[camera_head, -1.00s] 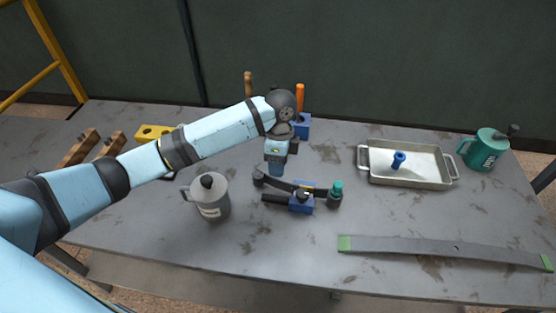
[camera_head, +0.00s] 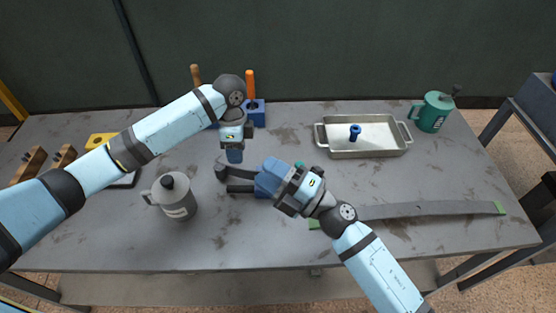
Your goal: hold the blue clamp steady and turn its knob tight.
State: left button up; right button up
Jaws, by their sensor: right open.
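The clamp lies mid-table, its dark arm end (camera_head: 222,173) and bar (camera_head: 240,188) showing at left. Its blue body is mostly hidden behind my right gripper. A bit of its teal knob (camera_head: 299,163) shows above that gripper. My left gripper (camera_head: 235,158) points down just above and behind the clamp's left end; its body hides the fingertips, and I cannot tell whether it touches the clamp. My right gripper (camera_head: 266,176) is open, reaching in from the lower right over the clamp's blue part. Contact there is hidden.
A grey lidded pot (camera_head: 176,198) stands front left. A metal tray (camera_head: 335,151) holds a blue part (camera_head: 355,132); a green can (camera_head: 433,112) stands right of it. A long leaf spring (camera_head: 430,209) lies at right, partly behind my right arm. Tools stand at the back left.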

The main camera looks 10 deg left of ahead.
aim_at(240, 186)
jog(key=s+a+f+n+g+h, duration=0.1)
jog(key=a+f+n+g+h, duration=0.15)
jog(key=n+g+h, duration=0.4)
jog(key=a+f+n+g+h, duration=0.1)
jog(key=a+n+g+h, duration=0.2)
jog(key=n, duration=0.6)
pick_arm(q)
jog(key=s+f, duration=0.1)
jog(key=f, duration=0.8)
jog(key=s+f, duration=0.1)
jog(key=f, duration=0.3)
jog(key=shift+s+d+f, duration=0.25)
jog(key=shift+s+d, duration=0.05)
jog(key=shift+s, duration=0.05)
pick_arm(e)
jog(key=w+d+f+n+t+h, duration=0.3)
jog(key=w+d+t+h, duration=0.2)
jog(key=w, duration=0.5)
jog(key=shift+h, duration=1.15)
jog(key=shift+s+f, duration=0.1)
